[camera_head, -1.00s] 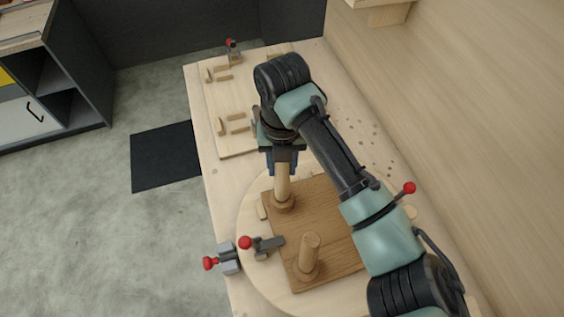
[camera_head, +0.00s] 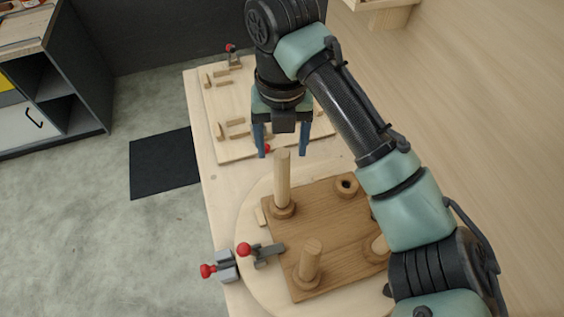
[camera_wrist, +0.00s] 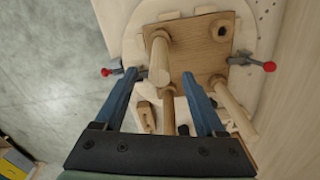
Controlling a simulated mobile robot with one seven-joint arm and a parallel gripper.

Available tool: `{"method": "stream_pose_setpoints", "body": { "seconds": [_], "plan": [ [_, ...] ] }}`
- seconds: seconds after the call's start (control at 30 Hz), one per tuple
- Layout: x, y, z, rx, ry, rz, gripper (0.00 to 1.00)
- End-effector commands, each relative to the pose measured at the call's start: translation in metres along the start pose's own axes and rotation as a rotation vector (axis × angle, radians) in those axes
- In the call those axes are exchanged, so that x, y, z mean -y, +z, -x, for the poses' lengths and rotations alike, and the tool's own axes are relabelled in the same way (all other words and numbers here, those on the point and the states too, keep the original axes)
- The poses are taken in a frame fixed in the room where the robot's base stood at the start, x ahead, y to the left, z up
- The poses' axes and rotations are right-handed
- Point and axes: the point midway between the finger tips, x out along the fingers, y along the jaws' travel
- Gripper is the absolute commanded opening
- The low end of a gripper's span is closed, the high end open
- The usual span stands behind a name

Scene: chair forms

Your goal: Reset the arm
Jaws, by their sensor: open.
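My gripper (camera_head: 282,152) is open and empty, its two blue fingers pointing down. In the head view it hangs above and just behind an upright wooden leg (camera_head: 282,180) on the brown wooden board (camera_head: 330,225). In the wrist view the blue fingers (camera_wrist: 163,85) are spread wide, with nothing held between them. The board also shows in the wrist view (camera_wrist: 200,50) with several legs standing on it. A second leg (camera_head: 309,260) stands at the board's front, and a third (camera_head: 380,246) is partly hidden by my arm. A ring-shaped socket (camera_head: 346,185) at the board's back right is empty.
The board lies on a round pale disc (camera_head: 255,285) on the table. Red-tipped clamps (camera_head: 262,252) and (camera_head: 220,268) stand at its left. A pale fixture plate (camera_head: 222,105) with small blocks lies behind. A wooden wall rises at the right.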

Motion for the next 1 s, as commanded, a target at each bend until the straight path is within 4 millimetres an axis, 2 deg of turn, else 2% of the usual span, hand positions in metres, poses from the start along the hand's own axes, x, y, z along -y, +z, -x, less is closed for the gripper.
{"method": "stream_pose_setpoints", "body": {
  "seconds": [0.1, 0.3, 0.67, 0.77, 0.87, 0.97, 1.0],
  "plan": [
    [0.001, 0.001, 0.021, 0.003, -0.004, 0.000, 0.72],
    [0.001, 0.000, 0.041, 0.000, -0.002, 0.000, 0.72],
    [0.000, 0.000, 0.046, -0.001, 0.001, -0.001, 0.72],
    [-0.018, 0.010, 0.051, 0.065, 0.040, -0.047, 0.72],
    [-0.055, 0.030, 0.066, 0.208, 0.149, -0.168, 0.72],
    [-0.103, 0.055, 0.101, 0.384, 0.352, -0.359, 0.72],
    [-0.119, 0.063, 0.120, 0.447, 0.455, -0.447, 0.72]
  ]
}}
